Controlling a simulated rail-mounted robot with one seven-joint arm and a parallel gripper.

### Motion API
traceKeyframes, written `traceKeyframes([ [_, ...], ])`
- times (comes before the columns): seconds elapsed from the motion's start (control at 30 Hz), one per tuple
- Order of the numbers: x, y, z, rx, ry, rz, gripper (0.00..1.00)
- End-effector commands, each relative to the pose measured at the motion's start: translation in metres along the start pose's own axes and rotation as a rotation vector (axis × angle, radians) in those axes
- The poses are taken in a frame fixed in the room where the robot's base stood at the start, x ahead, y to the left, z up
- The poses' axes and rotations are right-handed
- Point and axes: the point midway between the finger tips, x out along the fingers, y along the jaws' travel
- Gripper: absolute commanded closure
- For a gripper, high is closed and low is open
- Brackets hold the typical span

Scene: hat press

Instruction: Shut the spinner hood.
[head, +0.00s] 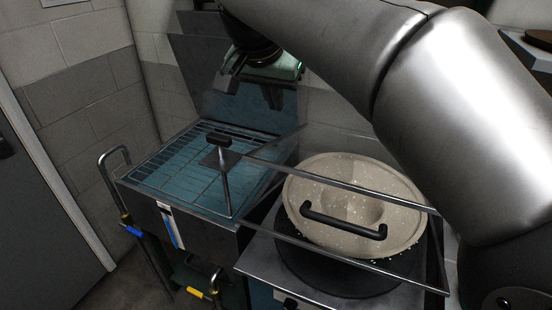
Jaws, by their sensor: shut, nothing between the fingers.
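No part is clearly marked as the spinner hood. A dark upright panel (215,62) stands behind the left basin. My gripper (250,92) is shut and empty, hanging in front of that panel, above the back of the basin and apart from the beige lid.
The left basin (150,212) has a wire grid (165,172) over a blue-tinted inside. A dark block on a slim post (225,187) rises near its right side. Curved pipes with blue and yellow grips stand in front. A block wall (85,95) closes the back left.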

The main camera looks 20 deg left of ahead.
Motion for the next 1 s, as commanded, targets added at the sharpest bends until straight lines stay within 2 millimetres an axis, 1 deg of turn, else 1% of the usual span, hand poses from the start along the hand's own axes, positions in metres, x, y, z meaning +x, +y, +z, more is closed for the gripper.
traceKeyframes([
  [0.03, -0.003, -0.004, 0.013, 0.002, -0.003, 0.009, 1.0],
  [0.07, -0.003, -0.005, 0.018, 0.006, -0.006, 0.014, 1.0],
  [0.17, 0.0, -0.005, 0.022, 0.013, -0.009, 0.022, 1.0],
  [0.27, 0.013, -0.005, 0.021, 0.013, -0.01, 0.023, 1.0],
  [0.37, 0.032, -0.005, 0.021, 0.013, -0.01, 0.022, 1.0],
  [0.6, 0.084, -0.004, 0.021, 0.013, -0.011, 0.023, 1.0],
  [0.67, 0.096, -0.003, 0.021, 0.013, -0.011, 0.021, 1.0],
  [0.8, 0.11, -0.004, 0.038, 0.011, -0.01, 0.019, 1.0],
  [1.0, 0.121, -0.004, 0.048, 0.012, -0.008, 0.018, 1.0],
])
